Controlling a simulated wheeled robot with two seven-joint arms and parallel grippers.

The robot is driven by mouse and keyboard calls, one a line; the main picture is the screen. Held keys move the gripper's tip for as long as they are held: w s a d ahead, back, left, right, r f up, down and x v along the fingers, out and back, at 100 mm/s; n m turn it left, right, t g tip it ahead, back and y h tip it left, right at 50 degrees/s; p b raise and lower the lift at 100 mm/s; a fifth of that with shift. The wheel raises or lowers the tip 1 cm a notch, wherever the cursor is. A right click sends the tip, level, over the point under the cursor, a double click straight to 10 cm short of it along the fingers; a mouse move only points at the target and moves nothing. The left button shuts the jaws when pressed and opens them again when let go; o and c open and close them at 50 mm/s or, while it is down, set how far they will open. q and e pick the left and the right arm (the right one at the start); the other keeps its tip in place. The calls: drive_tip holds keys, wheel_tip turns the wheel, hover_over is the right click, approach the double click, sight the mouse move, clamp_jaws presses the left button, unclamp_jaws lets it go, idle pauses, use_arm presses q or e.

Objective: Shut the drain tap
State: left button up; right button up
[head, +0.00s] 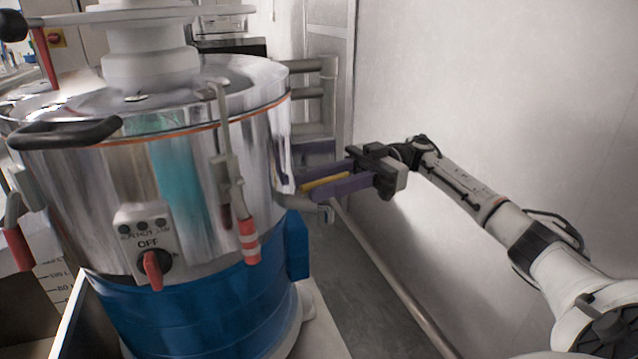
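The drain tap shows at the right side of the steel drum (185,185), with a short metal spout (325,213) pointing down and a yellow lever (322,183) above it. My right gripper (304,184) reaches in from the right with its two purple fingers apart. The yellow lever lies between the fingers, close along the lower one, with a gap below the upper one. The fingertips are near the drum wall. Whether a finger touches the lever I cannot tell. The tap's body is partly hidden behind the lower finger. My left gripper is not in view.
A red-tipped clamp lever (248,240) hangs on the drum's front, near a red OFF knob (152,268). Another red-handled lever (18,248) is at far left. Grey pipes (312,95) stand behind the drum. A floor pipe (395,285) and white wall (490,90) bound the right.

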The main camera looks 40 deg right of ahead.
drive_tip(key=s+d+b, duration=0.2)
drive_tip(key=d+b, duration=0.1)
drive_tip(key=d, duration=0.7)
idle(0.3)
